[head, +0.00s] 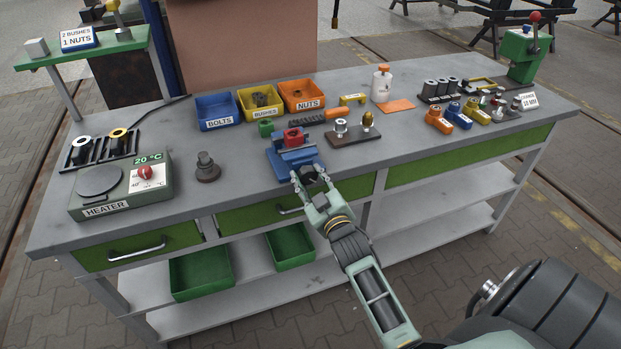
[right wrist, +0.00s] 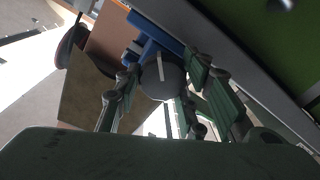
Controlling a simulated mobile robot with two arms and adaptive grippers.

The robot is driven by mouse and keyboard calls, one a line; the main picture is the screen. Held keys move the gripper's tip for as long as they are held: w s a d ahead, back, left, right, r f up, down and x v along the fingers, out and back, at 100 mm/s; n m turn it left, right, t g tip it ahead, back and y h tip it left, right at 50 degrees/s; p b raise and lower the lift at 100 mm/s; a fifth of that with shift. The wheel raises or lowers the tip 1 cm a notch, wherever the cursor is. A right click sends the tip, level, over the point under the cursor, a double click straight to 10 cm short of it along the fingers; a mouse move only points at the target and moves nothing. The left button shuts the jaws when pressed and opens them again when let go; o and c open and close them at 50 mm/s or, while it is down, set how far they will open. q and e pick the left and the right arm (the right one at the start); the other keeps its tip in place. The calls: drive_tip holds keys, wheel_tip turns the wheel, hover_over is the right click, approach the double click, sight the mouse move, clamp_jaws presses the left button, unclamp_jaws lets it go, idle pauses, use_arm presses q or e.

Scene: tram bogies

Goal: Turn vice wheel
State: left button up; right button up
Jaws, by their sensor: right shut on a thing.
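The blue vice (head: 289,158), with a red piece (head: 293,136) at its top, stands at the front edge of the workbench. My right gripper (head: 309,175) is at the front of the vice, with its fingers shut on the vice wheel. In the right wrist view the vice wheel (right wrist: 163,77) is a dark grey disc with a pale stripe, between the fingers. The blue vice body (right wrist: 150,38) shows behind it. In the head view the fingers mostly hide the wheel. My left gripper is not in view.
The grey bench (head: 235,180) holds a heater (head: 121,188) at left, blue (head: 217,112), yellow (head: 260,101) and orange (head: 302,95) bins behind the vice, and a wooden block with fittings (head: 354,133) close to its right. A drawer handle (head: 290,209) is below.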

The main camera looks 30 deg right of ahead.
drive_tip(key=shift+d+r, duration=0.15)
drive_tip(key=shift+r, duration=0.25)
drive_tip(key=o, duration=1.1)
drive_tip(key=shift+f, duration=0.2)
drive_tip(key=shift+s, duration=0.15)
drive_tip(key=shift+s+f, duration=0.15)
drive_tip(key=shift+s, duration=0.2)
drive_tip(key=v, duration=1.1)
